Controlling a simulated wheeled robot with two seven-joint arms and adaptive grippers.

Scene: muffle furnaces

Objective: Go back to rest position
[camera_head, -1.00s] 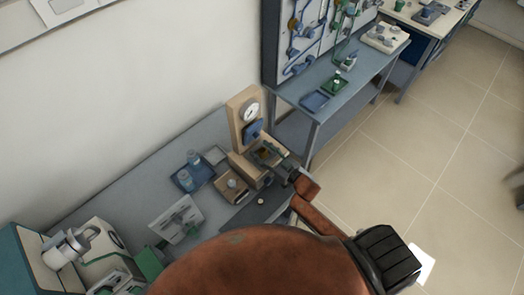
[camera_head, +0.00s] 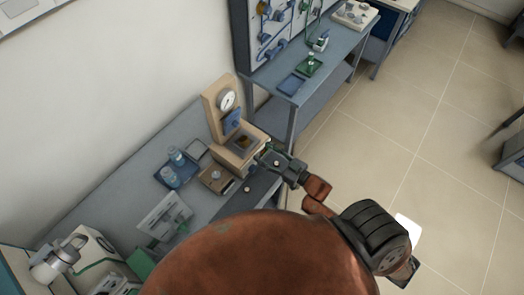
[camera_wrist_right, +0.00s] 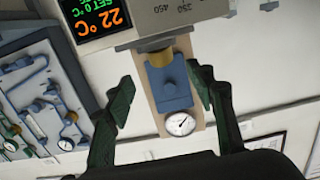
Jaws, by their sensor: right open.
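My right arm reaches in from the bottom of the head view. Its dark gripper (camera_head: 268,157) is beside the front right of the tan furnace-like device (camera_head: 222,104), close to its base. I cannot tell whether they touch in that view. In the right wrist view my right gripper (camera_wrist_right: 165,92) has its two fingers spread wide. Nothing is held between them. The device's blue block (camera_wrist_right: 172,84) and round dial (camera_wrist_right: 180,124) show beyond the fingers, upside down. My left gripper is not in view.
A blue tray with bottles (camera_head: 177,172), a small tan box (camera_head: 217,178) and a white panel (camera_head: 164,218) stand on the grey bench (camera_head: 128,172). A second bench (camera_head: 318,72) with a tool board is behind. Open floor (camera_head: 400,130) lies to the right.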

